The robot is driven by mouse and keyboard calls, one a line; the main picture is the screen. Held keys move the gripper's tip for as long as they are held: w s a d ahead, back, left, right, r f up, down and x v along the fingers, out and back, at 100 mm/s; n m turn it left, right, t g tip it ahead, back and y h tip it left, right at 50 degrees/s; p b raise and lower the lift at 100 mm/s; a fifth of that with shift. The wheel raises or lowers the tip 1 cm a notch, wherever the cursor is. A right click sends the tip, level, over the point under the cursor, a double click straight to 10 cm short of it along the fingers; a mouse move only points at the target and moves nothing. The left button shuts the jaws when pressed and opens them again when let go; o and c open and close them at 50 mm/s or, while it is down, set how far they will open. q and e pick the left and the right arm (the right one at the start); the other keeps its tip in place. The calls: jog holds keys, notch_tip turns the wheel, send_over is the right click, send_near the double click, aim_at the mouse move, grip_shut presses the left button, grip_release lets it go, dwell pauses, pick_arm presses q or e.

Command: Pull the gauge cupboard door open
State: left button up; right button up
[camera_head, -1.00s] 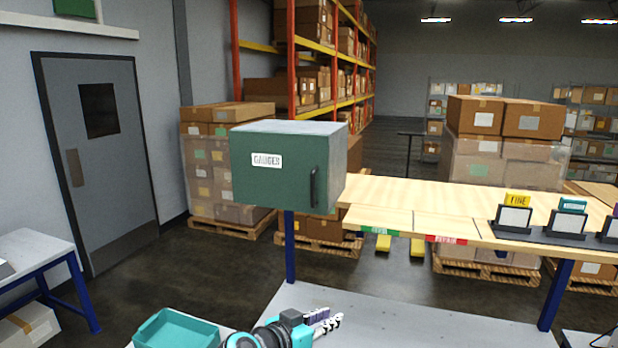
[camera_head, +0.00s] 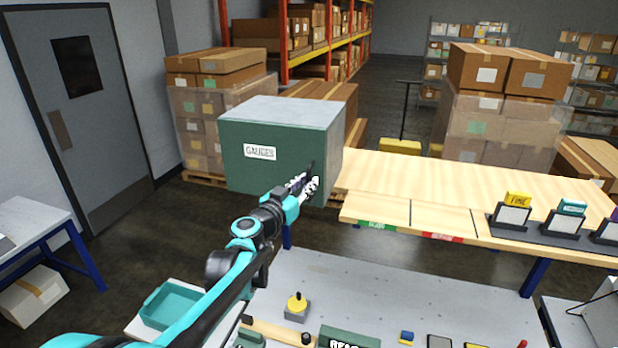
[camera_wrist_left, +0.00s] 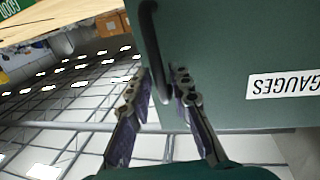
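The gauge cupboard (camera_head: 275,140) is a green box with a pale top and a white GAUGES label on its door (camera_head: 238,172). The door looks shut. Its dark upright handle (camera_head: 312,172) is at the door's right side, partly hidden by my left gripper (camera_head: 306,183). In the left wrist view, the handle (camera_wrist_left: 149,35) runs down between the two fingers of my left gripper (camera_wrist_left: 162,76). The fingers are apart, one on each side of the handle's end; I cannot tell if they touch it. My right gripper is out of view.
A wooden shelf (camera_head: 430,190) with label stands extends right of the cupboard. A teal bin (camera_head: 170,305) sits at lower left.

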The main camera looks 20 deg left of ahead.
pick_arm(q)
jog(key=shift+x, duration=0.9)
jog(key=shift+s, duration=0.1)
grip_shut()
